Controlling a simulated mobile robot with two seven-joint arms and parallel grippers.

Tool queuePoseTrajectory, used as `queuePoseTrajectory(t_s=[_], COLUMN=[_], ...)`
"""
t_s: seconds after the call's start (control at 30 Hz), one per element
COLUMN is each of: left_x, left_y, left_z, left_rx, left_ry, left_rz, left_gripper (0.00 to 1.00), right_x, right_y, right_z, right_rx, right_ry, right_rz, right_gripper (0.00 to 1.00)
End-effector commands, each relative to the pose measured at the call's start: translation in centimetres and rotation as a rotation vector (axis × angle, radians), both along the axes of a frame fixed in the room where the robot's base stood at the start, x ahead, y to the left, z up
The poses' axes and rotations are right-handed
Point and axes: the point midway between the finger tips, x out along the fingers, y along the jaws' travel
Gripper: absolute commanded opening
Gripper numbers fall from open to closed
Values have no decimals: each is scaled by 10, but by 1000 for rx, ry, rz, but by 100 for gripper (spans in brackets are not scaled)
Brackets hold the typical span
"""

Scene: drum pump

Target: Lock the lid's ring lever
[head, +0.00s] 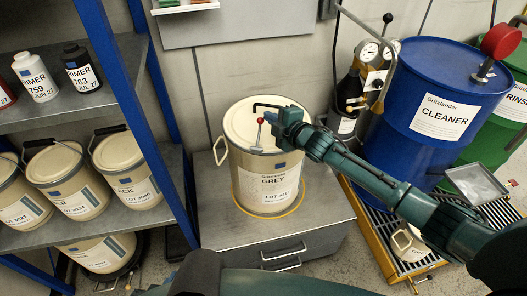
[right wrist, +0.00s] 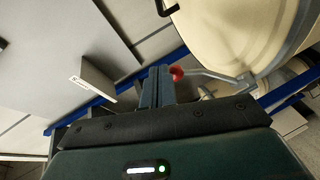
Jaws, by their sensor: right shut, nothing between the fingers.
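The cream can labelled GREY (head: 266,187) stands upright on a grey cabinet, with its pale lid (head: 243,124) on top. The ring lever (head: 258,136) is a thin metal rod with a red knob at the lid's front edge; it sticks up from the rim. In the right wrist view the lever (right wrist: 212,76) runs from the can's rim to its red knob (right wrist: 177,74). My right gripper (head: 272,117) is shut and empty, its fingers (right wrist: 160,84) close beside the knob; I cannot tell whether they touch. My left gripper is out of view.
A black bent handle (head: 270,106) sits on the lid. A shelf (head: 130,205) with paint cans and bottles stands at left. A blue CLEANER drum (head: 425,150) and a gauge unit (head: 370,65) stand at right. The cabinet top (head: 215,222) is clear around the can.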

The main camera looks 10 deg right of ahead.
Motion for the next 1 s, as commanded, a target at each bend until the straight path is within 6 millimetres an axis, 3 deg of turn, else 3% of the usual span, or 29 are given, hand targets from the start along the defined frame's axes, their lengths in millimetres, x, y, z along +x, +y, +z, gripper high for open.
queuePoseTrajectory(t_s=[1.0], left_x=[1], left_y=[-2], left_z=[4], left_rx=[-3], left_ry=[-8], left_rz=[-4], left_gripper=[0], right_x=[7], right_y=[-4], right_z=[-6], right_rx=[0], right_ry=[1], right_rz=[0], right_gripper=[0])
